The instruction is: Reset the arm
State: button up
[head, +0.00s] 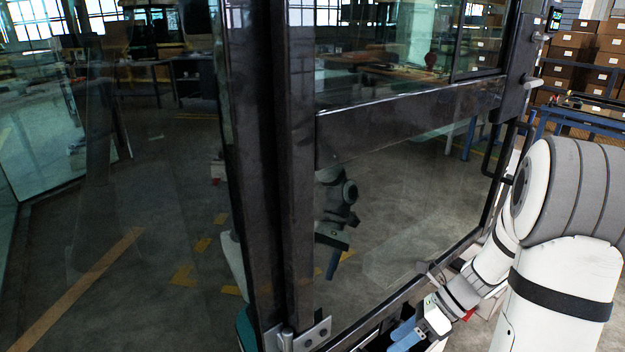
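My white and grey arm comes in from the right side of the head view and reaches down and left. My gripper (407,336) is at the bottom of the picture, low in front of the dark cab frame. Its blue fingers point down and left, close to the lower rail of the glazed panel. I cannot tell whether they touch it. The finger gap is not clear, and no held object is visible.
The dark-framed glass cab panel (400,122) fills the middle, with a thick upright post (293,190) and a metal hinge or bracket (312,335) at its foot. The glass carries reflections. Cardboard boxes (582,50) and a blue-framed table (575,122) stand at the back right.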

jog(key=s+a+r+n+t+h+p, duration=0.1)
jog(key=s+r+n+h, duration=0.3)
jog(key=r+n, duration=0.5)
jog(key=s+a+r+n+t+h+p, duration=0.2)
jog(key=r+n, duration=0.7)
jog(key=n, duration=0.6)
jog(key=s+t+h+p, duration=0.1)
jog(key=s+h+p, duration=0.1)
jog(key=s+h, duration=0.1)
jog(key=shift+r+n, duration=0.2)
jog(key=shift+n, duration=0.2)
